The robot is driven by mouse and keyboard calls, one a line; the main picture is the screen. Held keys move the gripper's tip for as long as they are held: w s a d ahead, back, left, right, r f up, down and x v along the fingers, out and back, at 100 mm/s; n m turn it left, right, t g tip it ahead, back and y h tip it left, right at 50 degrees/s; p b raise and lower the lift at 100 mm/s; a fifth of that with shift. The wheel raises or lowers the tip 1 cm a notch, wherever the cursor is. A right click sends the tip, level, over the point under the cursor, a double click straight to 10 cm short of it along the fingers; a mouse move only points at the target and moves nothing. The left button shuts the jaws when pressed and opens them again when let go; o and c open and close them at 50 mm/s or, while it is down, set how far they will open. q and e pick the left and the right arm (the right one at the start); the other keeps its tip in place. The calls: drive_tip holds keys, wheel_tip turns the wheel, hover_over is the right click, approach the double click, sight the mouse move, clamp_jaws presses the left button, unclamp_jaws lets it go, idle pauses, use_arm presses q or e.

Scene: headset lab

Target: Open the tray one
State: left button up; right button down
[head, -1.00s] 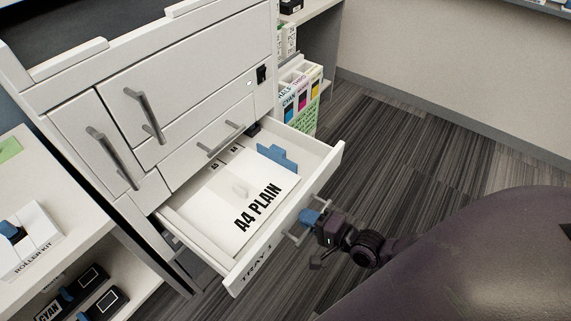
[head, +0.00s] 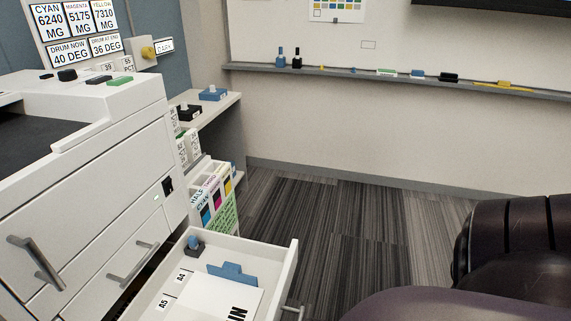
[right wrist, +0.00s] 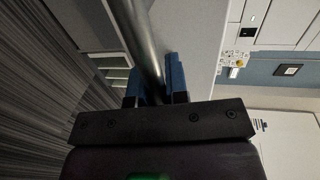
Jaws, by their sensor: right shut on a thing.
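The white tray one drawer (head: 285,262) stands pulled out of the white machine at the lower middle of the head view; its front label is out of frame. Inside are a white paper stack (head: 225,297), a blue paper guide (head: 233,273) and A4 and A5 marks. The end of its grey handle (head: 292,311) just shows at the bottom edge. In the right wrist view, the blue fingers of my right gripper (right wrist: 156,85) are shut around the round metal handle bar (right wrist: 137,38). The head view does not show this gripper. My left gripper is in neither current view.
The machine (head: 95,195) has other closed fronts with grey handles (head: 36,262) at left. A rack of colour-marked boxes (head: 212,200) stands behind the drawer. Striped carpet (head: 340,235) is clear right of the drawer, up to the wall.

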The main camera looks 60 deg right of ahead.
drive_tip(key=c, duration=1.1)
unclamp_jaws()
drive_tip(key=shift+p+v, duration=0.5)
drive_tip(key=shift+v, duration=4.95)
